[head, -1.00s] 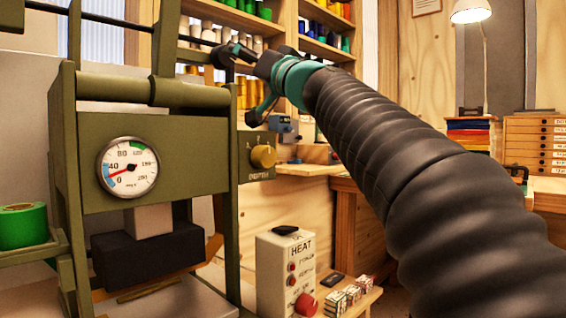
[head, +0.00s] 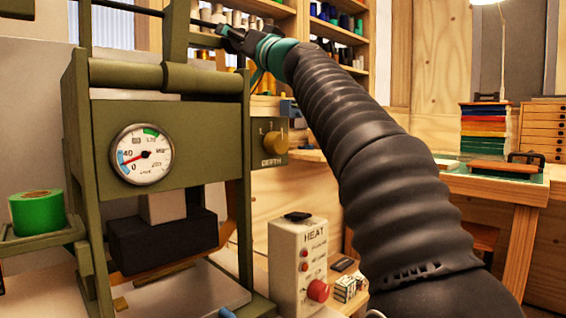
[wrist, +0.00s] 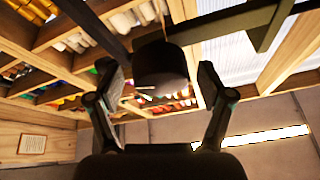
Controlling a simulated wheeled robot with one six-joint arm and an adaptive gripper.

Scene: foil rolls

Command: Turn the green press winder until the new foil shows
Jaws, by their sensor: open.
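The olive-green press (head: 150,105) stands at left in the head view, with a round dial gauge (head: 142,154) on its front. A green foil roll (head: 36,211) sits on a side tray at its left. A dark rod crosses above the press toward my gripper (head: 228,36), which is small and partly hidden by my arm. In the wrist view my gripper (wrist: 162,85) is open, with a finger on each side of a dark, rounded block (wrist: 160,66). I cannot tell whether the fingers touch it. No winder handle is clearly recognisable in the head view.
A brass-coloured depth knob (head: 275,144) sticks out at the press's right side. A white heat box (head: 297,262) stands below it. Shelves of spools (head: 318,55) are behind my arm. A wooden desk (head: 490,185) with stacked coloured items is at right.

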